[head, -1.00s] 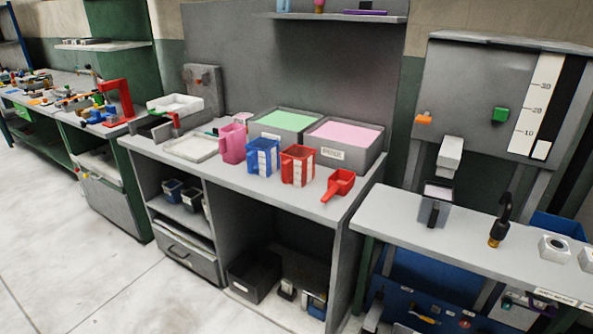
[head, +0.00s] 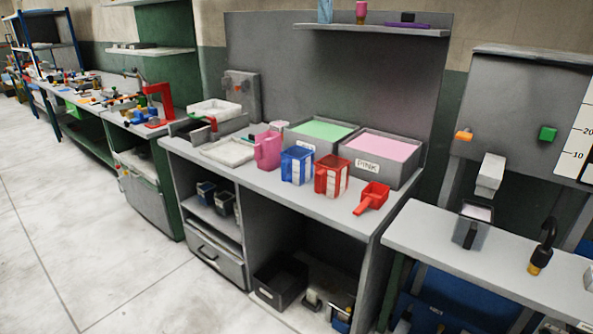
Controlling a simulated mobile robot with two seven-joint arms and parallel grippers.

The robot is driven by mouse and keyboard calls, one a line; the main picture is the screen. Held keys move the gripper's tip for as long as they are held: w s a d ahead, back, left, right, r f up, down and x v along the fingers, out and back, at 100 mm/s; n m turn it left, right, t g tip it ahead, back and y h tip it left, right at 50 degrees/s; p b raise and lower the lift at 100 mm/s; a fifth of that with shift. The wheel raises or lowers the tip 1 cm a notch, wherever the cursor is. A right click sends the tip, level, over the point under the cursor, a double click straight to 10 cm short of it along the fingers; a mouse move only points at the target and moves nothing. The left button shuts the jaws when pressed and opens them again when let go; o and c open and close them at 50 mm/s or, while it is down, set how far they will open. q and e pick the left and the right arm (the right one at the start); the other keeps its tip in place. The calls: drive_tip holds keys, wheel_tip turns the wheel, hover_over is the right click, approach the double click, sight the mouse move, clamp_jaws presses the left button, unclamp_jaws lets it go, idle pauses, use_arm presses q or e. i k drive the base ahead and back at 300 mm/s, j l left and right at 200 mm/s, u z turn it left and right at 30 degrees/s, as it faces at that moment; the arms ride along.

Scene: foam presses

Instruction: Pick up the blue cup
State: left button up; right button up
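The blue cup (head: 297,166) is a blue jug with a white scale strip on its side. It stands upright on the grey workbench (head: 300,203), between the pink jug (head: 268,151) and the red jug (head: 332,175). Nothing is holding it. Neither of my grippers shows in the head view.
Bins of green (head: 322,130) and pink (head: 380,146) material stand behind the jugs. A red scoop (head: 371,197) lies near the bench's right end. White trays (head: 228,152) sit to the left. Open grey floor (head: 90,235) lies in front on the left.

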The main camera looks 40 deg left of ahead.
sight(296, 162)
drive_tip(key=i+j, duration=0.1)
drive_tip(key=j, duration=0.3)
drive_tip(key=j+u, duration=0.1)
drive_tip(key=j, duration=0.3)
drive_tip(key=i+j, duration=0.15)
drive_tip(key=j, duration=0.2)
drive_tip(key=i+j, duration=0.1)
drive_tip(key=j, duration=0.3)
drive_tip(key=i+j+u, duration=0.1)
drive_tip(key=j, duration=0.3)
drive_tip(key=i+j, duration=0.1)
drive_tip(key=j, duration=0.25)
drive_tip(key=i+j+u, duration=0.1)
drive_tip(key=j, duration=0.3)
